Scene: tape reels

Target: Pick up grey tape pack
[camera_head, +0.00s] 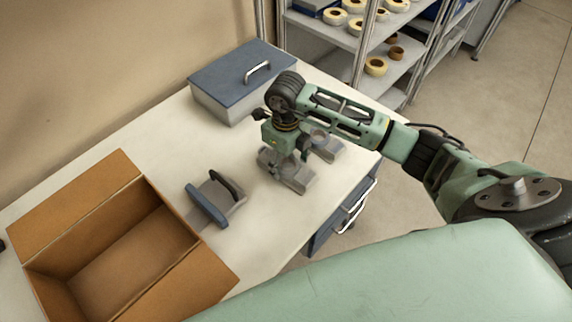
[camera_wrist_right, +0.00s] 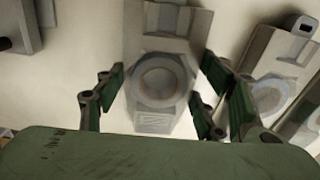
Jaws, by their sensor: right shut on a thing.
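A grey tape pack (camera_head: 293,180) with a round roll in its middle is on the white table, below my right gripper (camera_head: 285,157). In the right wrist view the grey pack (camera_wrist_right: 163,122) sits between the fingers of my right gripper (camera_wrist_right: 162,88), with fingers along both sides. The gripper is shut on it. I cannot tell whether the pack is still touching the table. Another grey pack (camera_head: 325,147) lies just beyond, partly hidden by the arm; it also shows at the right of the wrist view (camera_wrist_right: 268,92). My left gripper is not in view.
An open cardboard box (camera_head: 75,225) stands at the left front. A grey and blue tape dispenser (camera_head: 207,205) lies beside it. A box with a blue lid (camera_head: 232,72) stands at the back. A shelf (camera_head: 340,38) with tape rolls stands beyond the table. The table's middle is clear.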

